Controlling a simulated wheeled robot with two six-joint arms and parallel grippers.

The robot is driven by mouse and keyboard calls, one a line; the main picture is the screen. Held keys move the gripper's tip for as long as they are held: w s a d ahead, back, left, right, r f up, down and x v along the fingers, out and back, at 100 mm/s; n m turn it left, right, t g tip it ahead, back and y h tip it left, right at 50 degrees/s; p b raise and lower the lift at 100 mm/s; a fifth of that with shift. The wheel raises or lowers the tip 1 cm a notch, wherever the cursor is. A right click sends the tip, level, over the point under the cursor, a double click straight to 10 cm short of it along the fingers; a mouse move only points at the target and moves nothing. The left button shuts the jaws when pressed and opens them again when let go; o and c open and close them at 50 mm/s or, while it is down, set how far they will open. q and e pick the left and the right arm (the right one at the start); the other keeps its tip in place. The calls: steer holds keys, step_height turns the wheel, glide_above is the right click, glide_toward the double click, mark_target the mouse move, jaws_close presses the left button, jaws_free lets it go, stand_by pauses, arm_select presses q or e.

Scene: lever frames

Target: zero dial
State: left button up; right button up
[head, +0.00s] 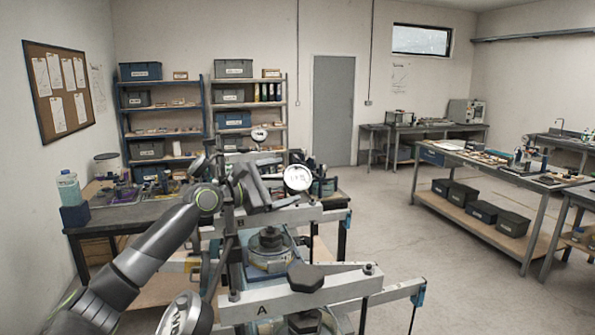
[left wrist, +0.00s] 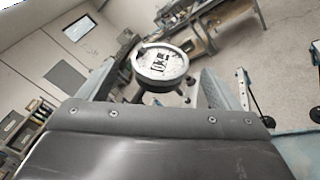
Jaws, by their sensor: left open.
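A round white-faced dial (head: 298,178) stands just right of my left gripper (head: 277,182), at the lever frame marked B. In the left wrist view a dial (left wrist: 160,64), tilted in the picture, shows beyond the gripper's dark grey edge; its marks are too small to read. My left gripper is open and empty, its fingers pointing toward the dial; I cannot tell whether they touch it. A second dial (head: 185,316) is at the bottom left, by the frame bar marked A (head: 300,294). A third white dial (head: 259,135) shows farther back. My right gripper is not in view.
A dark weight-like knob (head: 306,277) sits on bar A, and a round metal part (head: 268,241) sits between the bars. A workbench (head: 125,214) with a bottle (head: 68,187) is behind on the left. The floor at right is open up to another bench (head: 490,163).

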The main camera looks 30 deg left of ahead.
mark_target(295, 177)
arm_select(q)
steer(key=shift+x, duration=2.65)
steer(key=shift+s, duration=0.1)
steer(key=c, duration=1)
steer(key=shift+a+r+m+g+h+p, duration=0.1)
steer(key=shift+r+m+g+h+p, duration=0.05)
steer(key=shift+m+g+h+p, duration=0.4)
steer(key=m+g+h+p, duration=0.1)
steer(key=m+g+p, duration=0.1)
steer(key=p, duration=0.1)
steer(key=shift+r+g, duration=0.15)
steer(key=shift+g, duration=0.2)
steer(key=shift+f+m+g+p, duration=0.25)
steer(key=shift+m+g+p, duration=0.1)
steer(key=shift+g+p, duration=0.2)
steer(key=shift+h, duration=0.25)
